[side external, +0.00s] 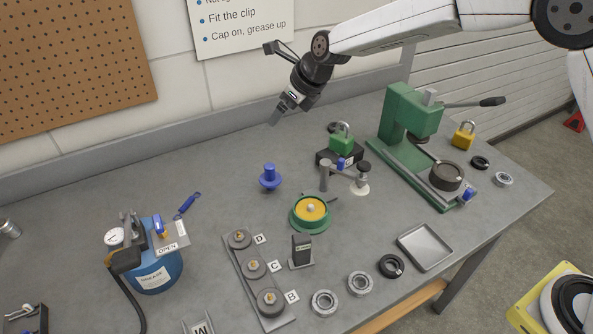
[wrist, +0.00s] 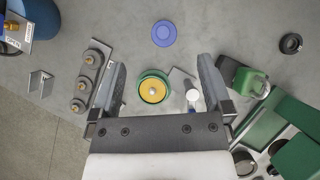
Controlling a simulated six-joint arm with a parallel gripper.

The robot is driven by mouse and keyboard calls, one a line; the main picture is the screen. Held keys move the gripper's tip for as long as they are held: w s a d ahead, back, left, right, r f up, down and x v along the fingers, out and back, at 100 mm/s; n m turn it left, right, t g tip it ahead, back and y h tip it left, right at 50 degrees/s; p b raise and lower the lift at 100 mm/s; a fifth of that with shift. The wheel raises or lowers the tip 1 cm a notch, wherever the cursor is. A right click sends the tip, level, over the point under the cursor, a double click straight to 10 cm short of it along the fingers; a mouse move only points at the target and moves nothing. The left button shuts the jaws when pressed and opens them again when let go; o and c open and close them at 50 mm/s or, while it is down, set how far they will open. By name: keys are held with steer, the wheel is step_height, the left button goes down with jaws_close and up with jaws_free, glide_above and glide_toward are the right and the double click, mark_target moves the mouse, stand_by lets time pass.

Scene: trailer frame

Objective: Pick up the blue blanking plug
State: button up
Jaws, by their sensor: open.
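The blue blanking plug (side external: 270,177) stands upright on the grey bench in the side view, a wide flange with a narrower knob on top. In the wrist view the plug (wrist: 164,33) shows from above as a blue disc, beyond my fingertips. My gripper (side external: 275,117) is above the bench, up and slightly right of the plug in the side view, clear of it. In the wrist view my gripper (wrist: 162,75) has its two fingers wide apart with nothing between them at their height.
A green dish with yellow contents (side external: 311,212) and a small post stand (side external: 352,178) are near the plug. A blue canister (side external: 155,270) and pulley plate (side external: 255,270) are left and front. Bench around the plug is clear.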

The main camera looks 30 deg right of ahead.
glide_above(275, 174)
steer(key=s+d, duration=0.2)
steer(key=s, duration=0.1)
step_height(275, 174, down, 16)
steer(key=shift+r, duration=0.2)
steer(key=shift+f, duration=0.1)
steer(key=shift+x, duration=1.2)
steer(key=shift+a, duration=0.1)
steer(key=shift+x, duration=2.6)
steer(key=shift+w, duration=0.1)
steer(key=c, duration=1)
